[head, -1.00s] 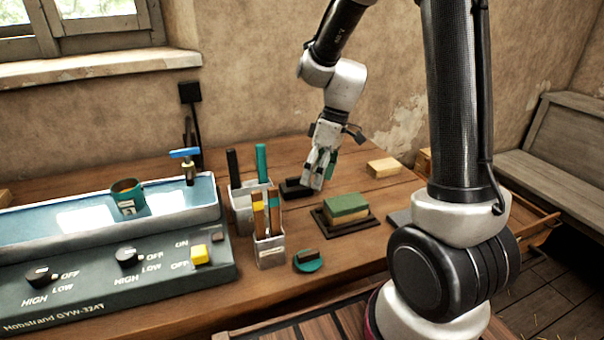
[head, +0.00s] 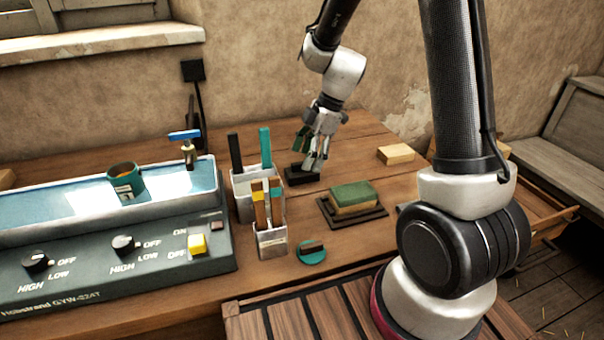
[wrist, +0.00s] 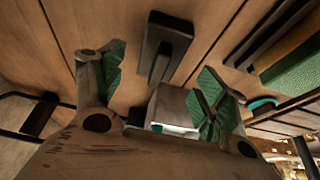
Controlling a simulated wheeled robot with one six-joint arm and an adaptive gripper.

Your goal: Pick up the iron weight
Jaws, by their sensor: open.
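The iron weight (head: 301,174) looks like a small black block lying on the wooden table, behind the pencil holders. My gripper (head: 313,160) is just above and to the right of it in the head view, fingers pointing down, and it hides part of the block. In the wrist view the dark weight (wrist: 168,38), with a raised bar on it, lies on the planks beyond my open fingers (wrist: 155,78). The green-padded fingers stand wide apart with nothing gripped between them. I cannot tell whether a fingertip touches the weight.
Two pencil holders (head: 270,240) stand left of my gripper. A green-topped sponge block sits on a dark tray (head: 371,219) at front right. A wooden block (head: 396,154) lies behind it. A water bath (head: 60,215) fills the left.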

